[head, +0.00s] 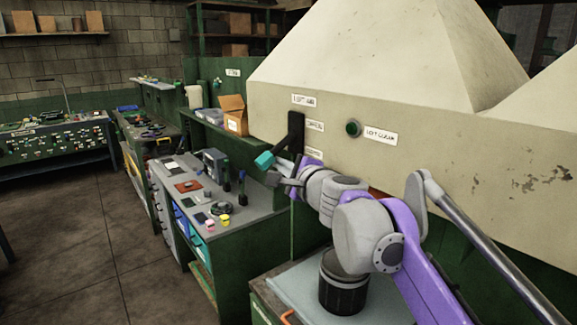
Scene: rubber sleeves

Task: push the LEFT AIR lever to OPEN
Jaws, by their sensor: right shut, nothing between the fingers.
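The LEFT AIR lever has a teal handle (264,160) that sticks out to the lower left from a black plate (296,128) on the cream machine wall. A LEFT AIR label (304,100) is above it. Two more labels are at the right of the plate: the upper label (314,125) seems to read OPEN, and the lower one is too small to read surely. The handle sits near the plate's lower end. My right gripper (272,180) is shut and empty, just below the handle; I cannot tell whether they touch. My left gripper is not in view.
A green round button (353,128) with a LEFT label (380,135) is right of the lever. Below my arm, a dark cylinder (342,285) stands on a light bench top. A workbench (255,215) with tools and a cardboard box (234,115) are at the left. The floor is clear.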

